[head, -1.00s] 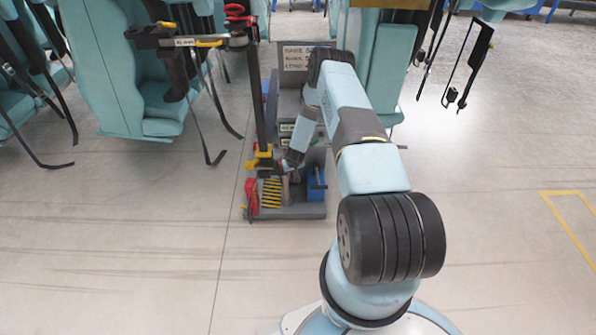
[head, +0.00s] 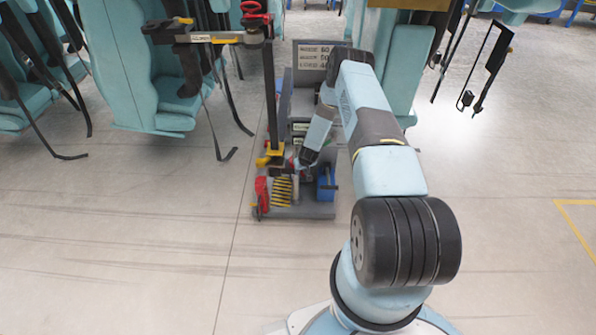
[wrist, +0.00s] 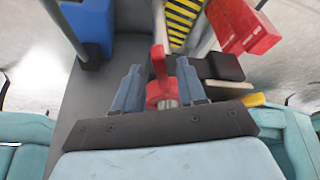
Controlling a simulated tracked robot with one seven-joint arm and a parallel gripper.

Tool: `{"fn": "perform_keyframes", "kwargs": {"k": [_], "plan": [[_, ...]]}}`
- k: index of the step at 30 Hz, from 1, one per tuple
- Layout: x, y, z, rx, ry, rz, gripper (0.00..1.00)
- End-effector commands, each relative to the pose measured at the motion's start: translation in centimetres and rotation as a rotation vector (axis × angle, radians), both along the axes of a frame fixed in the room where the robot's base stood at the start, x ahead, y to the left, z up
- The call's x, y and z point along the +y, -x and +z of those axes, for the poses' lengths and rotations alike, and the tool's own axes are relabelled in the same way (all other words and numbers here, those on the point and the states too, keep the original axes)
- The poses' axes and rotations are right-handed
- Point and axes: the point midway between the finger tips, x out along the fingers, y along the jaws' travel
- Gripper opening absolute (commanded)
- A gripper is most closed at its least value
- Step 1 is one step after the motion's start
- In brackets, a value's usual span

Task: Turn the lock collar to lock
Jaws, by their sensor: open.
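A red collar (wrist: 160,91) with an upright red lever sits around a short metal shaft in the wrist view. I take it to be the lock collar. My gripper (wrist: 160,84) is open, with one blue finger on each side of the red collar. The left finger stands apart from it; I cannot tell whether the right one touches it. In the head view my gripper (head: 301,164) is low beside the black post (head: 271,100), and the collar is mostly hidden there.
The post carries a horizontal bar (head: 215,38) and a red handwheel (head: 254,9). Teal seats (head: 140,75) with hanging straps stand left. Floor in front is clear.

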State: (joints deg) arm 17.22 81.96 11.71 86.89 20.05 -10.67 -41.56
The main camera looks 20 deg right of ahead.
Motion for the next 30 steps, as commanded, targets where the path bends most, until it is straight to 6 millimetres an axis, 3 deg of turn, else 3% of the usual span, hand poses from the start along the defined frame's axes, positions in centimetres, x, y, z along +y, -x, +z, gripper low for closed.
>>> {"fn": "perform_keyframes", "kwargs": {"k": [7,24,30], "plan": [[-0.1,0.5,1.5,0.000,0.001,-0.001,0.40],[-0.3,3.8,10.0,-0.001,0.001,0.000,0.40],[-0.3,4.6,11.9,0.000,0.000,0.001,0.40]]}}
